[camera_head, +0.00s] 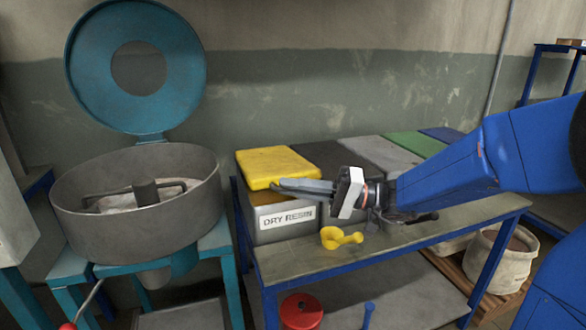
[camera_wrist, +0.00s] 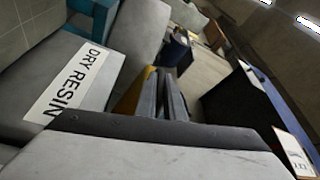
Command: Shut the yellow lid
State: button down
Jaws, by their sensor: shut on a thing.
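The yellow lid (camera_head: 276,165) lies nearly flat over the grey bin labelled DRY RESIN (camera_head: 286,217). In the wrist view, a strip of the yellow lid (camera_wrist: 130,94) shows beside the fingers (camera_wrist: 170,92), and the bin's labelled front (camera_wrist: 72,82) is at the left. The fingers hide part of the lid's edge, and the bin's inside is hidden.
A yellow scoop (camera_head: 340,238) lies on the bench (camera_head: 400,238) in front of the bin. More bins with dark, grey, green (camera_head: 415,143) and blue lids stand to the right. A round pan mixer (camera_head: 140,200) with its teal lid (camera_head: 135,65) raised stands at the left.

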jog(key=shift+d+f, duration=0.1)
jog(key=shift+f, duration=0.3)
jog(key=c, duration=2.1)
grip_release()
jog(key=shift+d, duration=0.1)
jog(key=shift+r, duration=0.1)
notch_tip(320, 180, up, 10)
jog(key=shift+f, duration=0.1)
jog(key=shift+d, duration=0.15)
